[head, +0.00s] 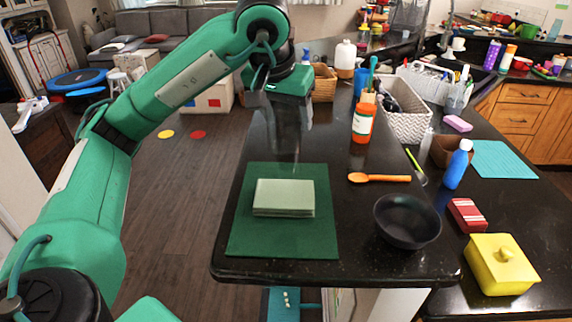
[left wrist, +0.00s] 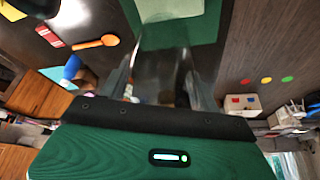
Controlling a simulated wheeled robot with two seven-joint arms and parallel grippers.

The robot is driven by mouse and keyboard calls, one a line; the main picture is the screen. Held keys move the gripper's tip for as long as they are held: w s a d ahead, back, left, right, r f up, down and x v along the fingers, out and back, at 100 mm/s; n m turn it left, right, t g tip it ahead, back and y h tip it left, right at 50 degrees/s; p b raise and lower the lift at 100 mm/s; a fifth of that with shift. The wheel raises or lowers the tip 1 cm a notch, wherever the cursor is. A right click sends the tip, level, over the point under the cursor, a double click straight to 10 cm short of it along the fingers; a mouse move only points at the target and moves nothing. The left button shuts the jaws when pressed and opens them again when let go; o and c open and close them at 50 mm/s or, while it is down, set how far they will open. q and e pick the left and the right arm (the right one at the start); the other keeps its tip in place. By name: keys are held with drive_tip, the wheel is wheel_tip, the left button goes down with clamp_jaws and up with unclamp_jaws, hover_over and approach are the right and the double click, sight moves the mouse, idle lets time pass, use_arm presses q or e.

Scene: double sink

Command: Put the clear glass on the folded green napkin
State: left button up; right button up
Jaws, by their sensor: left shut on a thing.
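The folded green napkin (head: 284,197) is a pale green stack lying on a dark green mat (head: 285,240) near the counter's front left. It also shows at the top of the left wrist view (left wrist: 168,10). My left gripper (head: 287,120) is shut on the clear glass (head: 285,148), which is faint and hard to make out. The glass hangs just beyond the napkin in the head view, apart from it as far as I can tell. In the left wrist view the glass (left wrist: 160,65) sits between the two fingers (left wrist: 160,85). My right gripper is out of view.
A dark bowl (head: 407,222) and an orange spoon (head: 379,178) lie right of the mat. An orange-red bottle (head: 362,122) and a white basket (head: 405,108) stand farther back. A yellow lidded box (head: 502,265) is at the front right. The counter's left edge drops to the floor.

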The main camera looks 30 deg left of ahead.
sight(277, 131)
use_arm(q)
wheel_tip(277, 131, down, 11)
drive_tip(key=shift+f+p, duration=0.15)
drive_tip(key=shift+p, duration=0.3)
idle(0.3)
drive_tip(key=shift+f, duration=0.2)
drive_tip(key=o, duration=1.1)
drive_tip(key=shift+r, duration=0.1)
drive_tip(key=shift+r, duration=0.3)
drive_tip(key=v, duration=1.1)
drive_tip(key=shift+s+r, duration=0.2)
drive_tip(key=shift+r, duration=0.05)
